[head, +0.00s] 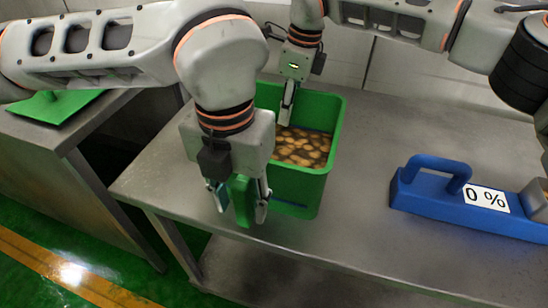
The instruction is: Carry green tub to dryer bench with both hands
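The green tub (300,188) stands upright on a grey metal bench, holding many brownish-gold pieces. My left gripper (240,205) is at its near left side, pointing down. Its fingers are spread on either side of a green upright part that looks like the tub's handle; a gap shows beside the left finger. My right gripper (288,103) points down at the tub's far side, by the far rim. Its fingers are seen edge-on, so I cannot tell whether they are closed on anything. My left arm hides the tub's left part.
The grey bench (400,125) is clear behind and right of the tub. A blue handled device (430,200) marked "0 %" lies at the right. Another metal bench at the left bears a flat green piece (55,108), with a gap between the benches. The floor is green with a yellow stripe.

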